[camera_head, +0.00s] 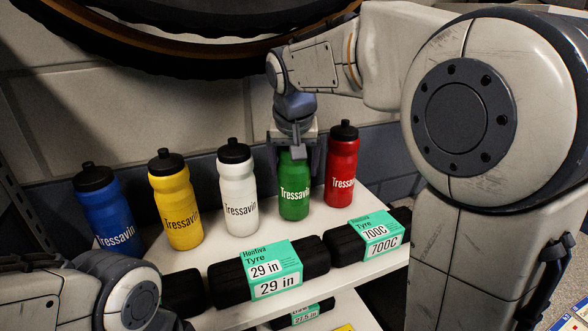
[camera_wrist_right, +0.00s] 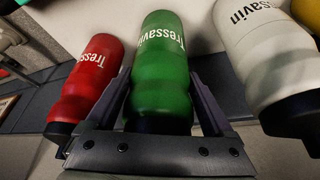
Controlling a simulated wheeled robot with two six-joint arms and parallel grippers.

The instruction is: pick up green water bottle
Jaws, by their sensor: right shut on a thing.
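The green water bottle (camera_head: 294,190) stands on the white shelf between the white and the red bottle, with its top hidden by my gripper. My right gripper (camera_head: 296,165) comes down from above and is shut on the green bottle's upper part. In the right wrist view the green bottle (camera_wrist_right: 162,75) lies between the two fingers of the gripper (camera_wrist_right: 165,100). I cannot tell whether its base is clear of the shelf. My left arm shows at the lower left of the head view, but its gripper is not seen.
A red bottle (camera_head: 341,165) stands close on the right. White (camera_head: 238,190), yellow (camera_head: 175,205) and blue (camera_head: 103,210) bottles stand to the left. A wheel (camera_head: 170,45) hangs above, near the wall.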

